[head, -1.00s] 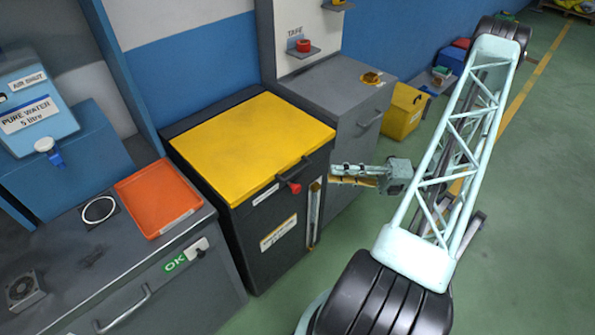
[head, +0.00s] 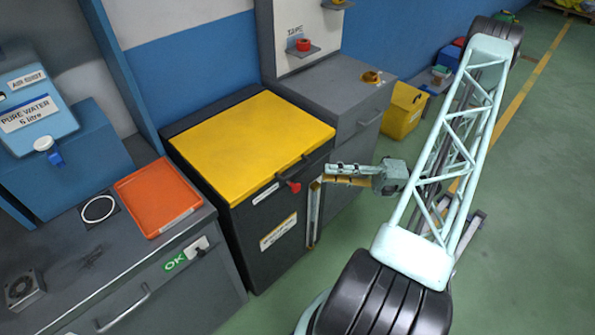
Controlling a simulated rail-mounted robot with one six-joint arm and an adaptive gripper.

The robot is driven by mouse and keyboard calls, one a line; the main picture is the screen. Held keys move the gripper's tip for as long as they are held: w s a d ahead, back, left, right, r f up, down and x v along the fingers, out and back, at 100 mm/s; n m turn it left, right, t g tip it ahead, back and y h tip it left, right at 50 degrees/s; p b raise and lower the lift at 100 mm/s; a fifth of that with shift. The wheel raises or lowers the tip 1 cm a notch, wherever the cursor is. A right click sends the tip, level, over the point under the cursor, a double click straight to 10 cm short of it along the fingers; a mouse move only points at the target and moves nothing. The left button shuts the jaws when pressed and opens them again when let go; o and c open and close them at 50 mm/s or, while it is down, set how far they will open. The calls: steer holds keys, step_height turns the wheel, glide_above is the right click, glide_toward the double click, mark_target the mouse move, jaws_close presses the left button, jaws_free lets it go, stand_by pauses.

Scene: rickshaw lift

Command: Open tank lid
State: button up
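The tank is a black cabinet (head: 262,245) with a flat yellow lid (head: 250,145) on top. The lid lies shut. A dark handle with a red part (head: 293,186) sits at the lid's front edge, towards the right corner. My gripper (head: 328,175) is just right of the handle, at about its height in the picture, pointing left, and appears apart from it. Its fingers are small and seen from the side, so I cannot tell whether they are open or shut. Nothing visible is held in them.
An orange tray (head: 158,197) lies on the grey counter at left, beside a white ring (head: 98,209). A grey cabinet (head: 340,100) with a red tape roll (head: 303,45) above stands right of the tank. A yellow box (head: 404,110) stands behind my arm. Green floor is clear at right.

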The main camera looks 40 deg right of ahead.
mark_target(298, 169)
steer(key=shift+b+x, duration=0.6)
steer(key=shift+x, duration=5.2)
steer(key=shift+c, duration=0.7)
jaws_close()
